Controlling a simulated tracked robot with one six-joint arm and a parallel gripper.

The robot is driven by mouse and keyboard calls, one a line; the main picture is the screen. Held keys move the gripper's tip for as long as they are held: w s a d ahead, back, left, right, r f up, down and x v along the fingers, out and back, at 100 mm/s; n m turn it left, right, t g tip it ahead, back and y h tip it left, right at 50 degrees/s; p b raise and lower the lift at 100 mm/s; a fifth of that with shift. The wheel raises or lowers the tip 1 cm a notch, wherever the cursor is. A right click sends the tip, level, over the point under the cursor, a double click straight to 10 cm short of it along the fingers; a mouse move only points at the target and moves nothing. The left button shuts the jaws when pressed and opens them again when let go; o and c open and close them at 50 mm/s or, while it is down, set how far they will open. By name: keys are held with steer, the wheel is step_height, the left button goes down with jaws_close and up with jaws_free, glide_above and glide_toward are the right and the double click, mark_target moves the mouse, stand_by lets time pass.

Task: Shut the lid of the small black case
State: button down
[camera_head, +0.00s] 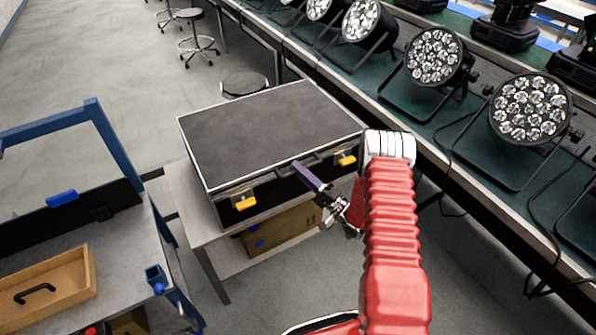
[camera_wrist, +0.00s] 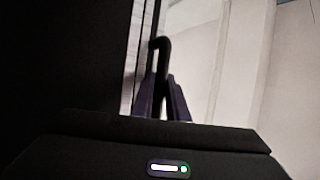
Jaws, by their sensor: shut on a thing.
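The small black case (camera_head: 270,130) with silver edges sits on a small light table, its lid lying flat over the body. I cannot tell whether the lid is fully down at the seam. Two yellow latches, the left one (camera_head: 245,202) and the right one (camera_head: 346,160), are on the front face. My gripper (camera_head: 299,168) reaches the middle of that front from the right. In the wrist view, its dark purple fingers (camera_wrist: 163,88) are closed on a black curved bar, apparently the case's handle (camera_wrist: 162,43). The case's dark surface fills the left of that view.
A long green-topped bench (camera_head: 470,115) with several par cans runs along the right, close to my arm. A cardboard box (camera_head: 285,230) lies under the case's table (camera_head: 195,215). A blue-framed workbench with a wooden drawer (camera_head: 45,285) stands left. Round stools are behind.

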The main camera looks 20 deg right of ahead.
steer(key=shift+s+f, duration=0.15)
steer(key=shift+f, duration=0.4)
steer(key=c, duration=1.9)
jaws_free()
steer(key=shift+d, duration=0.1)
steer(key=shift+o, duration=0.9)
steer(key=shift+r, duration=0.15)
steer(key=v, duration=1.4)
steer(key=shift+m, duration=0.3)
